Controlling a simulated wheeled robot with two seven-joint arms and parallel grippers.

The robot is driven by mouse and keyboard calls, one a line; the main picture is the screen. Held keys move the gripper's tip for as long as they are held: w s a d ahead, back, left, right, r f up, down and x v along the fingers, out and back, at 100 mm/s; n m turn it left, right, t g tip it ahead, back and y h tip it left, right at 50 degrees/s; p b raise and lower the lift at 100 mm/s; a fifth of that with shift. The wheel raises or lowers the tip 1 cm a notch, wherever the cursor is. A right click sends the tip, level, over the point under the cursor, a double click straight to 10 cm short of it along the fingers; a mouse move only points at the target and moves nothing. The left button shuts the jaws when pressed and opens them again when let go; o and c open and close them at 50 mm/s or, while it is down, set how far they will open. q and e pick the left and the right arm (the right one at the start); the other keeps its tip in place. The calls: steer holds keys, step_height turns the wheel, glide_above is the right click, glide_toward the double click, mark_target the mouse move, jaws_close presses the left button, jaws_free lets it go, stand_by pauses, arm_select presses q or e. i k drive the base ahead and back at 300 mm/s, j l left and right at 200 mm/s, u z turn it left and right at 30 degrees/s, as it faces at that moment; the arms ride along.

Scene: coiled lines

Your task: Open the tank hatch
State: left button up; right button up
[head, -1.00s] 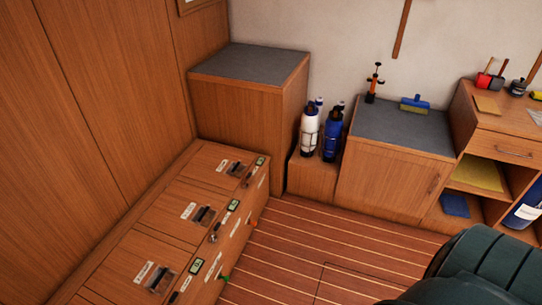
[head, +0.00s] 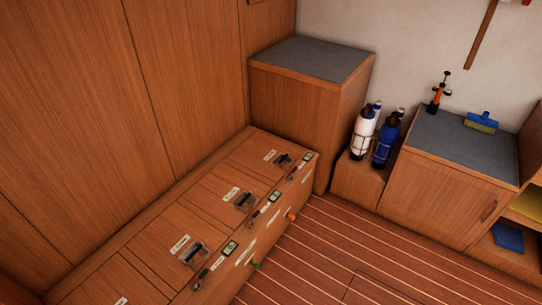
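A long low wooden bench (head: 170,275) runs along the left wall. Its top holds a row of wooden hatches with white labels and dark recessed latches. The far hatch (head: 255,158), a middle hatch (head: 218,198) and a nearer hatch (head: 160,242) all lie shut and flush. Small green-screened gauges (head: 274,196) sit along the front edge. A green knob (head: 254,265) and an orange knob (head: 291,216) stick out of the bench front. The labels are too small to read. Neither of my grippers is in view.
A taller wooden cabinet (head: 310,95) with a grey top stands at the bench's far end. White (head: 364,133) and blue (head: 386,142) bottles stand on a low box. A grey-topped cabinet (head: 437,190) bears an orange pump and a brush. The striped floor (head: 340,255) beside the bench is clear.

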mark_target(270, 158)
steer(key=i+l+u, duration=0.1)
steer(key=i+l, duration=0.25)
steer(key=i+l+u, duration=0.1)
steer(key=i+l, duration=0.25)
steer(key=i+l+u, duration=0.1)
steer(key=i+l, duration=0.2)
steer(key=i+l+u, duration=0.1)
steer(key=i+l, duration=0.25)
steer(key=l, duration=0.15)
steer(key=i+l+u, duration=0.1)
steer(key=i+l, duration=0.2)
steer(key=l, duration=0.15)
steer(key=i+l+u, duration=0.1)
steer(key=i+l, duration=0.15)
steer(key=l, duration=0.2)
